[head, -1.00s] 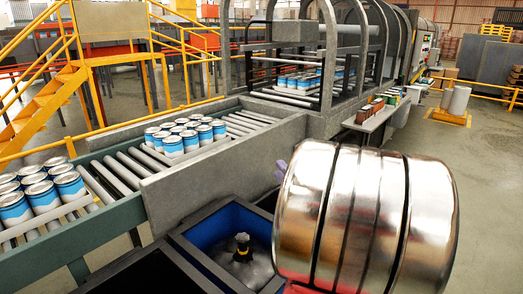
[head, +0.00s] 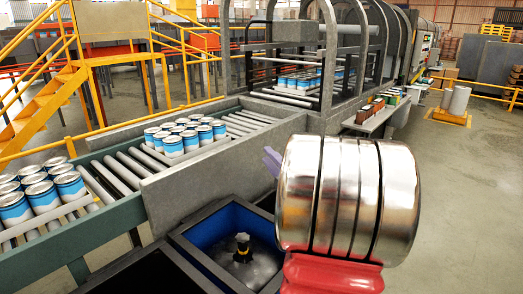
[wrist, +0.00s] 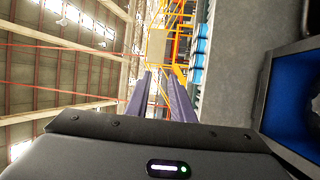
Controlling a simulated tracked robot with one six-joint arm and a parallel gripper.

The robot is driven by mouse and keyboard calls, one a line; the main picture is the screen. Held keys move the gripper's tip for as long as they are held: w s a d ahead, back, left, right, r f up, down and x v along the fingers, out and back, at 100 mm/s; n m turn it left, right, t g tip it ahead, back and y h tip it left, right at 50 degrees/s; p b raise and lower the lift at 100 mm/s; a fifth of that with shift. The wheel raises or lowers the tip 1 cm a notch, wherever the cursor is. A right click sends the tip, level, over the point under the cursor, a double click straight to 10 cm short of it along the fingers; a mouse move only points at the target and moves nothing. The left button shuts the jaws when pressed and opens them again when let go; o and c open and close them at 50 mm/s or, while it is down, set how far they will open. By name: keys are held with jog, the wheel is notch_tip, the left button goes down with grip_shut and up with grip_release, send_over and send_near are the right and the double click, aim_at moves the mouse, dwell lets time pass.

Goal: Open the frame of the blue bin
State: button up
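The blue bin (head: 207,228) stands in the lower middle of the head view. Its dark frame (head: 187,247) lies around its top. A black and yellow knob-like piece (head: 242,241) stands up from grey material inside the bin. My gripper shows as a purple finger (head: 271,160) above and right of the bin, mostly hidden behind my shiny arm. In the wrist view my gripper (wrist: 160,76) has two purple fingers apart, with nothing visible between them. The blue bin (wrist: 295,105) also shows at the right edge of that view, beside the fingers and not between them.
A roller conveyor (head: 125,172) carrying several blue-and-white cans runs behind the bin. A grey side wall (head: 215,170) stands between them. Another dark bin (head: 140,270) adjoins at the lower left. Yellow stairs (head: 45,105) stand far left. Open floor lies at the right.

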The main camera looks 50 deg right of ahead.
jog(key=x, duration=0.6)
jog(key=shift+c, duration=0.6)
grip_shut()
jog(key=shift+c, duration=2.1)
grip_release()
jog(key=o, duration=0.5)
jog(key=shift+o, duration=0.2)
jog(key=shift+s, duration=0.1)
